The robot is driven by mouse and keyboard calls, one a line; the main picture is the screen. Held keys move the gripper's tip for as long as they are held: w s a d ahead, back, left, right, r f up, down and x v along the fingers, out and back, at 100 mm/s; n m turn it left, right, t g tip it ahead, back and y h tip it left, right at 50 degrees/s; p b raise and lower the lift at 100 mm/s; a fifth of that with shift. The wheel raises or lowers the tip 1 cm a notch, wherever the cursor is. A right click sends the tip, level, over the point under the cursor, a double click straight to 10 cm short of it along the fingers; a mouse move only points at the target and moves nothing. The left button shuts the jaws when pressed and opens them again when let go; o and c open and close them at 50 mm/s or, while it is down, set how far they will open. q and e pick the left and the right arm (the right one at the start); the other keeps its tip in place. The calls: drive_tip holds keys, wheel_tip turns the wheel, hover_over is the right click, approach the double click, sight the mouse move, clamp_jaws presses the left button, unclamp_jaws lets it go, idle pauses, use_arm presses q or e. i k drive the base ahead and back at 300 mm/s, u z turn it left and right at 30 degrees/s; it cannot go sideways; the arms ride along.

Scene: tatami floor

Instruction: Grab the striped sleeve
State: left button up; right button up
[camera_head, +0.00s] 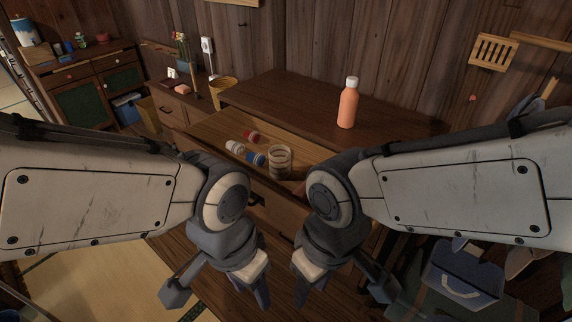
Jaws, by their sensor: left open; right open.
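No thing in the head view shows clearly as a striped sleeve. An open drawer (222,131) holds a clear banded cylinder (279,162), which looks like a glass or sleeve; I cannot tell which. Next to it in the drawer lie small rolls or tubes: a blue and white one (256,158), a white one (235,147) and a red and white one (251,136). My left gripper (217,298) is open, in front of and below the drawer. My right gripper (340,296) is open, to its right. Both look empty and apart from the drawer's contents.
An orange bottle with a white cap (348,104) stands on the dark cabinet top (290,95). A yellow basket (222,90) stands at its left. A blue bag-like object (462,277) lies at lower right. A low cabinet (85,85) stands at far left.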

sight(280, 156)
drive_tip(key=z, duration=0.1)
drive_tip(key=k, duration=0.35)
drive_tip(key=u, duration=0.65)
drive_tip(key=i, duration=1.2)
drive_tip(key=u, duration=0.1)
